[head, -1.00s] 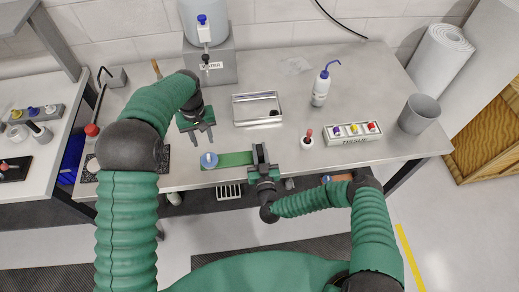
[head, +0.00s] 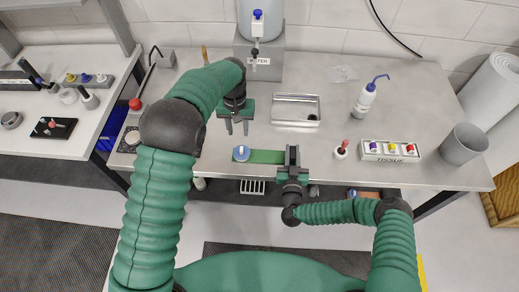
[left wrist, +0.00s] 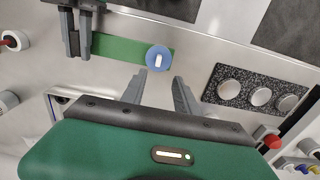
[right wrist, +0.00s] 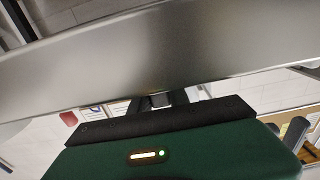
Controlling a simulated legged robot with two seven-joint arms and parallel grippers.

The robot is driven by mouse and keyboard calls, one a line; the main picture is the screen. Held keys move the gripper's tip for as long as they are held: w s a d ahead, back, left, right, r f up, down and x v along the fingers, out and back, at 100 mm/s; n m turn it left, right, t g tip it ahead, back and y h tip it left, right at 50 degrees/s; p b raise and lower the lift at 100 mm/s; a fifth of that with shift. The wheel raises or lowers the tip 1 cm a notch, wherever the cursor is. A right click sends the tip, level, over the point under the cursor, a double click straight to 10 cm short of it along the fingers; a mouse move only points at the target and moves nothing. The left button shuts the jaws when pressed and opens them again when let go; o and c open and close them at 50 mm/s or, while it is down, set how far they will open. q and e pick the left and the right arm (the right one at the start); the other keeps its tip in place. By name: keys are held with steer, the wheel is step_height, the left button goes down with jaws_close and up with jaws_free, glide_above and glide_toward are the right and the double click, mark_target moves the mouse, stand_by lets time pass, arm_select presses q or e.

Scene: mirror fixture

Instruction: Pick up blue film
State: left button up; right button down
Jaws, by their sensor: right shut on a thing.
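A round blue piece (head: 241,153) with a pale centre lies at the left end of a green strip (head: 266,157) near the bench's front edge. In the left wrist view the blue piece (left wrist: 159,58) lies just beyond my left fingertips, and the green strip (left wrist: 125,48) runs away from it. My left gripper (head: 237,128) is open and empty, just behind the blue piece and apart from it. My right gripper (head: 292,152) is shut on the right end of the green strip. In the right wrist view its fingers (right wrist: 160,100) are mostly hidden at the bench edge.
Behind are a metal tray (head: 296,110), a wash bottle (head: 366,100) and a water dispenser (head: 259,55). A speckled plate (left wrist: 255,92) with grey discs lies left of the strip.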

mark_target(241, 149)
arm_select(q)
steer(key=f, duration=1.1)
steer(key=shift+d+f, duration=0.2)
steer(key=shift+f, duration=0.1)
jaws_close()
